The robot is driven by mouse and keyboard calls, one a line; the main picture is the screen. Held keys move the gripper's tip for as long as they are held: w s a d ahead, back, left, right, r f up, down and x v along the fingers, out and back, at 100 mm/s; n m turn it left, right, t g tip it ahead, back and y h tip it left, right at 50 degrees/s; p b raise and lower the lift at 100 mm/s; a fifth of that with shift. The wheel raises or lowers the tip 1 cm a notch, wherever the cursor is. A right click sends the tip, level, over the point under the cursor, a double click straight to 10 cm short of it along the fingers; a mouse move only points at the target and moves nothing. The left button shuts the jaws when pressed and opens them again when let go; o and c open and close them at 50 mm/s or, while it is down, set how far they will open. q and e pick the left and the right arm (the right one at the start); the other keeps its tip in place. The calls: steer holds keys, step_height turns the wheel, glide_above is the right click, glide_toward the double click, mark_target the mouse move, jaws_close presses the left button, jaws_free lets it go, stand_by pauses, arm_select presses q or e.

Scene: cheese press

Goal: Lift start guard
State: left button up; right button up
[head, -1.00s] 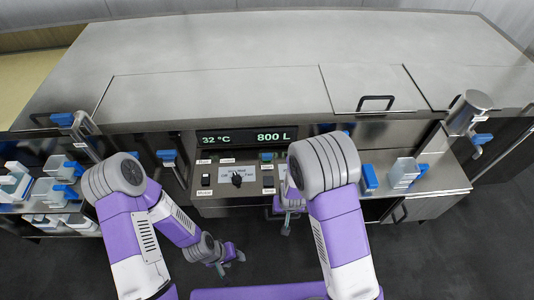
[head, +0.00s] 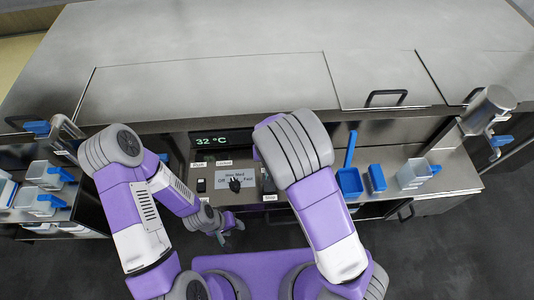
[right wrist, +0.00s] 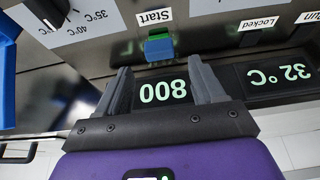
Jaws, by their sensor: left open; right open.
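The start guard (right wrist: 158,49) is a small blue piece at a green button under the "Start" label (right wrist: 154,17) in the right wrist view. My right gripper (right wrist: 162,72) is open, its two grey fingers pointing at the guard with a gap between them. The guard sits just beyond the fingertips, and I cannot tell whether they touch it. In the head view my right forearm hides the guard and the right gripper. My left gripper (head: 225,236) hangs low in front of the panel, holding nothing that I can see.
The control panel (head: 217,172) has a dark knob (head: 235,184) and switches. The display (head: 221,138) is above it. The floor in front is clear.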

steer(key=x, duration=0.4)
steer(key=shift+w+f+b, duration=0.1)
steer(key=shift+f+b, duration=0.3)
steer(key=c, duration=1.1)
steer(key=shift+o, duration=0.2)
steer(key=shift+w+r+g+p, duration=0.25)
steer(key=shift+r+g+p, duration=0.2)
steer(key=shift+p, duration=0.55)
steer(key=shift+w+r+g+p, duration=0.5)
steer(key=shift+g+p, duration=0.55)
steer(key=shift+p, duration=0.15)
steer(key=shift+w+r+g, duration=0.15)
steer(key=shift+w+g, duration=0.2)
steer(key=shift+g, duration=0.35)
steer(key=shift+w+r+g, duration=0.3)
steer(key=shift+w+g, duration=0.3)
steer(key=shift+g, duration=0.6)
